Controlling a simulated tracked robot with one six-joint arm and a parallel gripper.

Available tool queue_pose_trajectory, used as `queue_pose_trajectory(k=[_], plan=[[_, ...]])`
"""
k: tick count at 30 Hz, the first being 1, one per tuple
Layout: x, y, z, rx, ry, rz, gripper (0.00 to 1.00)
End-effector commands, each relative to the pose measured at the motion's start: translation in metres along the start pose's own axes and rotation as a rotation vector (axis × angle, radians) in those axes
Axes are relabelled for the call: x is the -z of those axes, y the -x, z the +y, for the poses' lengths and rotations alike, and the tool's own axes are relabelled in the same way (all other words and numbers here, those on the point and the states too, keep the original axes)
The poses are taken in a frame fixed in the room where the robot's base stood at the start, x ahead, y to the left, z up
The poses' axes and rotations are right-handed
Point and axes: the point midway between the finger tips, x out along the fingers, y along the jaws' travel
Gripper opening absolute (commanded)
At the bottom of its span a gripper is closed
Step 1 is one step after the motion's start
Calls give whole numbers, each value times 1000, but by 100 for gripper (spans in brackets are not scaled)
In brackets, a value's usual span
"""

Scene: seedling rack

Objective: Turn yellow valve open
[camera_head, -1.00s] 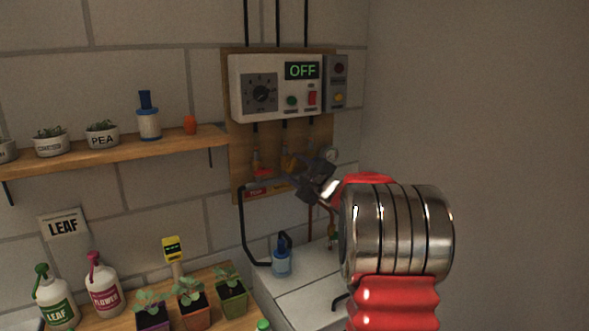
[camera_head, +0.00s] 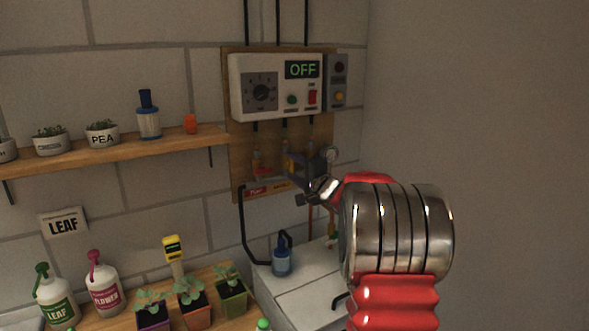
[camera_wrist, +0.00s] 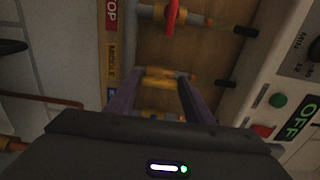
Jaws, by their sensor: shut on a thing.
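The yellow valve (camera_wrist: 162,78) sits on a pipe on the wooden board, between my gripper's two dark fingers in the wrist view. In the head view, part of the yellow valve (camera_head: 286,148) shows just left of the fingers. My gripper (camera_head: 296,166) reaches the board from the right and is shut on the yellow valve. It also shows in the wrist view (camera_wrist: 158,80). The fingers hide some of the valve in the head view, and its exact handle angle is hard to tell.
A red valve (camera_head: 261,172) is beside it on the left; it also shows in the wrist view (camera_wrist: 172,14). The control box (camera_head: 240,112) above reads OFF.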

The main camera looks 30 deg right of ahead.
Motion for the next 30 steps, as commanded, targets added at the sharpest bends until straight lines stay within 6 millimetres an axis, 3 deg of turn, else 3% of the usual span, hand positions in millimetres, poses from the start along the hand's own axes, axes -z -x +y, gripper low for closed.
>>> queue_pose_trajectory(k=[10, 11, 18, 30], plan=[[-2, -1, 1, -2, 5, -5, 24], [-2, -1, 1, -2, 5, -5, 48], [-1, 0, 1, -1, 4, -3, 65], [0, 5, 0, 0, 3, -1, 66]])
